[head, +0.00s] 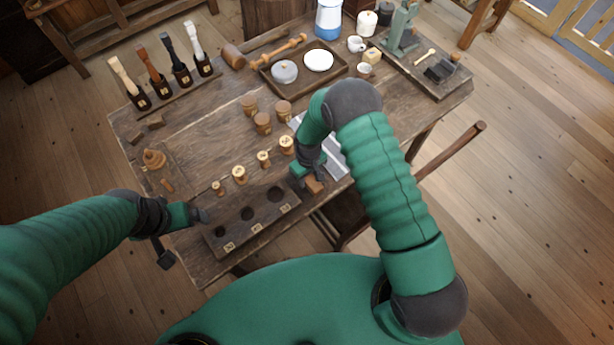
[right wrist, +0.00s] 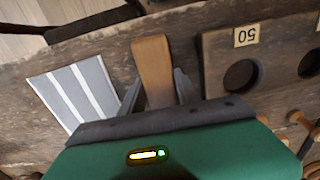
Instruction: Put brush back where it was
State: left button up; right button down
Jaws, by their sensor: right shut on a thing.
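My right gripper (head: 308,180) is low over the table's near edge, right of the holed block. It is shut on a brown wooden piece, seen in the head view (head: 315,187) and between the fingers in the right wrist view (right wrist: 153,68). This piece looks like the brush's wooden part; no bristles show. My left gripper (head: 200,215) is by the table's near left edge with nothing visible in it; whether its fingers are apart is unclear. A rack (head: 187,88) at the back left holds several upright handled tools.
The holed block (head: 218,237) with number labels lies along the near edge. Several wooden spools (head: 239,175) stand behind it. A striped cloth (right wrist: 72,92) lies beside the right gripper. A tray (head: 334,75) with a grey lidded pot is farther back. The table's left middle is fairly clear.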

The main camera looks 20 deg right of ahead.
aim_at(309, 179)
jog(key=shift+w+d+f, duration=0.2)
jog(key=shift+d+f, duration=0.05)
jog(key=shift+d, duration=0.2)
jog(key=c, duration=1.2)
grip_release()
jog(key=shift+s, duration=0.15)
jog(key=shift+o, duration=1.2)
jog(key=shift+a+r, duration=0.15)
jog(key=shift+a, duration=0.2)
jog(key=shift+o, duration=0.4)
jog(key=shift+a, duration=0.6)
jog(key=shift+d+r, duration=0.25)
jog(key=shift+r, duration=0.1)
jog(key=r, duration=0.3)
jog(key=r+b, duration=0.1)
jog(key=r, duration=0.1)
jog(key=shift+d+r, duration=0.3)
jog(key=shift+d, duration=0.1)
notch_tip(309, 179, up, 8)
pick_arm(q)
jog(key=shift+b+x, duration=0.35)
jog(key=shift+x, duration=0.5)
pick_arm(e)
jog(key=s+d+r+m+t, duration=0.2)
jog(key=s+d+r+m, duration=0.2)
jog(key=s+r, duration=0.7)
jog(key=shift+s+d+t, duration=0.2)
jog(key=shift+s+t, duration=0.1)
jog(key=shift+s, duration=1.45)
